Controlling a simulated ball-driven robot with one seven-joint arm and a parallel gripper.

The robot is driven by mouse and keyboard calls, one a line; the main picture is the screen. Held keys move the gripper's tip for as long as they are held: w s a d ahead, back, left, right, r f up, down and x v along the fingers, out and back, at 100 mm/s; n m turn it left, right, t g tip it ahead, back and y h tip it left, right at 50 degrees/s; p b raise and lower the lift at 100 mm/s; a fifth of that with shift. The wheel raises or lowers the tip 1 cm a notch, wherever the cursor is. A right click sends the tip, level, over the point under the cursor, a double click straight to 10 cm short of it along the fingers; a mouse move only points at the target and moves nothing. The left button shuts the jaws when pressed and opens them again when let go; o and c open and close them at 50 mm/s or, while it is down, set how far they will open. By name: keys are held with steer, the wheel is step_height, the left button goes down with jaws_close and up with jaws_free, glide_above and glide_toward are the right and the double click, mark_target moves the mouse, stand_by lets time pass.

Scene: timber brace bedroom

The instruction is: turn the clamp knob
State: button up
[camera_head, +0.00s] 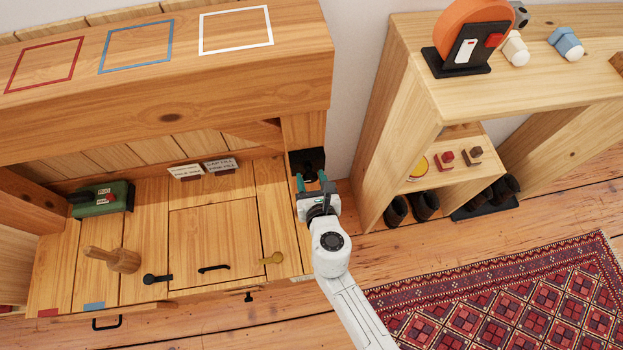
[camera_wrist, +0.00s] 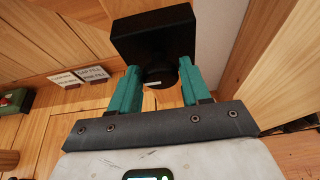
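A black block (camera_wrist: 155,35) is mounted on the timber post at the right end of the bench. It also shows in the head view (camera_head: 306,158). A round black knob (camera_wrist: 161,74) with a small pale mark sticks out of it towards my gripper. My gripper (camera_wrist: 160,78) has its teal fingers apart, one on each side of the knob. It also shows in the head view (camera_head: 311,180), just in front of the block. I see no clear squeeze on the knob, and whether the fingertips touch it is hard to tell against the dark block.
A shelf unit (camera_head: 385,120) stands close on the right. A patterned rug (camera_head: 510,300) covers the floor at lower right.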

steer(key=c, duration=0.6)
steer(key=shift+d, duration=0.1)
